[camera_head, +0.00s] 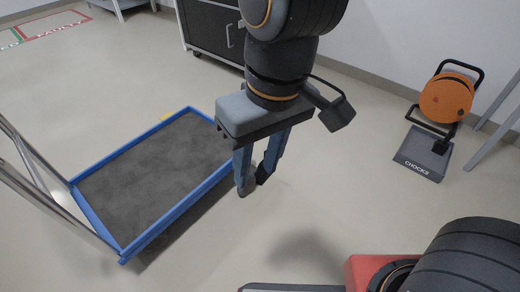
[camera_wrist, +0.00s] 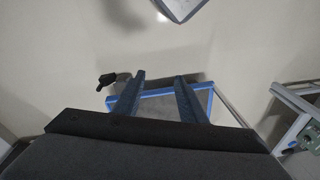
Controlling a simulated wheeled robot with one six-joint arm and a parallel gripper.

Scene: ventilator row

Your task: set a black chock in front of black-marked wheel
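My gripper (camera_head: 256,184) hangs beside the right side of the blue-edged cart (camera_head: 150,245), pointing down. Its two blue fingers are apart in both views, with nothing visible between them in the wrist view (camera_wrist: 159,78). A small black piece, perhaps the black chock (camera_head: 263,176), shows by the right fingertip. A black piece also shows in the wrist view (camera_wrist: 110,79), left of the left finger, near the cart's corner. I cannot tell whether it touches the finger. A rounded grey shape (camera_head: 248,190) by the left fingertip may be a wheel. No black wheel mark can be made out.
A grey plate lettered CHOCKS (camera_head: 422,155) lies on the floor at right, by an orange disc (camera_head: 446,97) on a black frame. A dark cabinet (camera_head: 212,28) stands at the back. A metal handle (camera_head: 45,180) rises at the cart's left. Open floor lies between cart and plate.

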